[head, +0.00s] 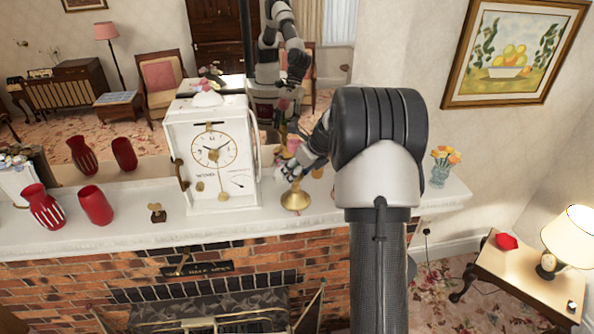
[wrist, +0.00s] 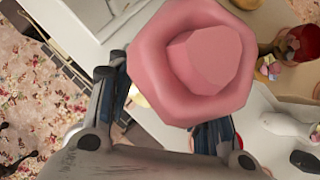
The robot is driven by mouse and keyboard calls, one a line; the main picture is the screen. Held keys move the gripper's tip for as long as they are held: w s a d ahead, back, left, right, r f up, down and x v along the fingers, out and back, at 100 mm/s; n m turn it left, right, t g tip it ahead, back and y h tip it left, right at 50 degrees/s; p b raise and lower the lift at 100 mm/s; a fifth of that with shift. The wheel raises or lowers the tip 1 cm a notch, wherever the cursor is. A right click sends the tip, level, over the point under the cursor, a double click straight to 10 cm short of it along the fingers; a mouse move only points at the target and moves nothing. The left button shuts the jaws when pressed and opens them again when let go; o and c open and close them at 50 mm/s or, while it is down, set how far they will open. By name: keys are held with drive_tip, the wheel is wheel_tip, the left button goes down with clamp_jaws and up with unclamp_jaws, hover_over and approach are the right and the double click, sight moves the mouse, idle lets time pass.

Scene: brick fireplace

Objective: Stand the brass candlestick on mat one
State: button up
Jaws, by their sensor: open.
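The brass candlestick (head: 295,200) stands upright on the white mantel, just right of the clock. Its round base shows in the head view, and my gripper (head: 291,172) covers much of its stem. My gripper is open at the candlestick, its fingers pointing toward it. A pink piece (head: 293,146) shows just above the gripper. In the wrist view a large pink faceted piece (wrist: 195,65) is close to the camera, over the open gripper (wrist: 162,112), and hides what lies between the fingertips. Contact cannot be told. I cannot make out mat one in either view.
A white clock (head: 212,155) stands left of the candlestick. Red vases (head: 95,205) and a small brass ornament (head: 157,212) stand farther left. A glass vase of orange flowers (head: 441,167) is at the right end. A mirror backs the mantel (head: 130,232).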

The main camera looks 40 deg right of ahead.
drive_tip(key=shift+r, duration=0.15)
drive_tip(key=a+v, duration=0.1)
drive_tip(key=v, duration=1)
drive_tip(key=s+a+r+n+g, duration=0.1)
drive_tip(key=s+a+r+n, duration=0.35)
drive_tip(key=a+n, duration=0.45)
drive_tip(key=s+a+r+n, duration=0.3)
drive_tip(key=s+a+n, duration=0.3)
drive_tip(key=a, duration=0.4)
drive_tip(key=s+a+f+n, duration=0.1)
drive_tip(key=s+a+n, duration=0.2)
drive_tip(key=s+n, duration=0.3)
drive_tip(key=s+a+f+n, duration=0.2)
drive_tip(key=s+a+n, duration=0.1)
drive_tip(key=s+n, duration=0.4)
drive_tip(key=s+a+f+n+g+h, duration=0.1)
drive_tip(key=s+a+f+n, duration=0.1)
drive_tip(key=s+a+n, duration=0.2)
drive_tip(key=s+n, duration=0.2)
drive_tip(key=shift+s+b, duration=0.3)
drive_tip(key=shift+s, duration=0.1)
drive_tip(key=shift+a+f, duration=0.15)
drive_tip(key=shift+f, duration=0.05)
wheel_tip(320, 180, down, 28)
drive_tip(key=b, duration=2.8)
